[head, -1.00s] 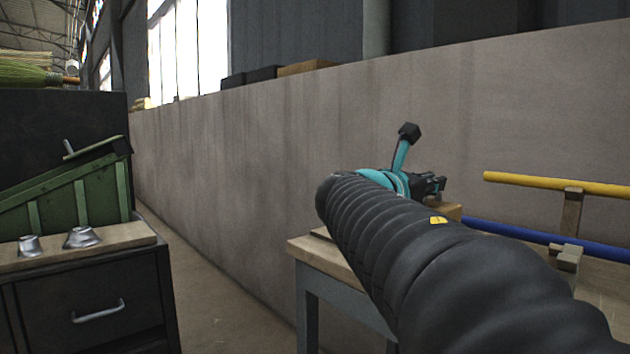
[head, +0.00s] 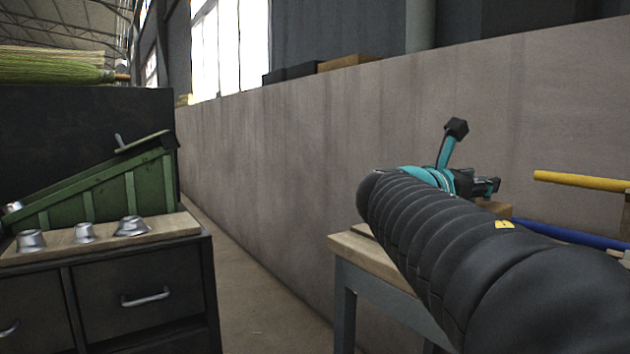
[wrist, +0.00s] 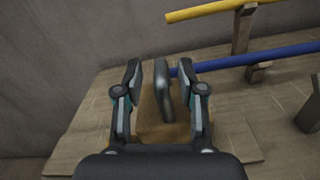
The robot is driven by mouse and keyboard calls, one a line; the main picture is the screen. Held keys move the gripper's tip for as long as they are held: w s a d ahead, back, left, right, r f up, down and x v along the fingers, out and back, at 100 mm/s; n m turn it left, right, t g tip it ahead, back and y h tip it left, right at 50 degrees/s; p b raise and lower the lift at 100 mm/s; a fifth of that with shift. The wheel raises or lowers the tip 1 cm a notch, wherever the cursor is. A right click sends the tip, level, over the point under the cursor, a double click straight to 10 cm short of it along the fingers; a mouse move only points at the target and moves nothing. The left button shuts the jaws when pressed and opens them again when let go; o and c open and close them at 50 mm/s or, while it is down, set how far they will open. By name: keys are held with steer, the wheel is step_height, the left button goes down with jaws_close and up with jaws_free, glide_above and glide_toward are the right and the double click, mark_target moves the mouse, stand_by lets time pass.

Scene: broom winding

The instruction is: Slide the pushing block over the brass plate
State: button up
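My gripper (wrist: 162,88) is open in the wrist view, with one finger on each side of a dark upright handle (wrist: 162,95). Gaps show between the handle and both fingers. The handle stands over a brown wooden block (wrist: 178,128), which looks like the pushing block; its lower part is hidden by my gripper. In the head view my gripper (head: 490,186) is at the wooden table (head: 352,250), and a bit of the block (head: 497,208) shows below it. I cannot make out the brass plate in either view.
A yellow pole (head: 580,181) and a blue pole (head: 570,231) lie on wooden supports to the right. A concrete wall (head: 270,160) runs behind the table. At left, a dark drawer cabinet (head: 150,325) holds metal cups (head: 131,227) and a green sloped trough (head: 105,190).

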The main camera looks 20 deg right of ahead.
steer(key=v, duration=1.1)
stand_by(0.4)
steer(key=a+f+m+y, duration=0.3)
steer(key=f+m+y, duration=0.15)
steer(key=f, duration=0.55)
steer(key=a+f+m+y, duration=0.3)
steer(key=f+m+y, duration=0.15)
steer(key=f, duration=0.45)
steer(key=s+a+f+m+t+y+p, duration=0.1)
steer(key=s+a+f+m+y+p, duration=0.4)
steer(key=s+a+f+m+y, duration=0.3)
steer(key=shift+s+a+f+m+p, duration=0.3)
steer(key=shift+s+a+f+m, duration=0.5)
steer(key=shift+a, duration=1.45)
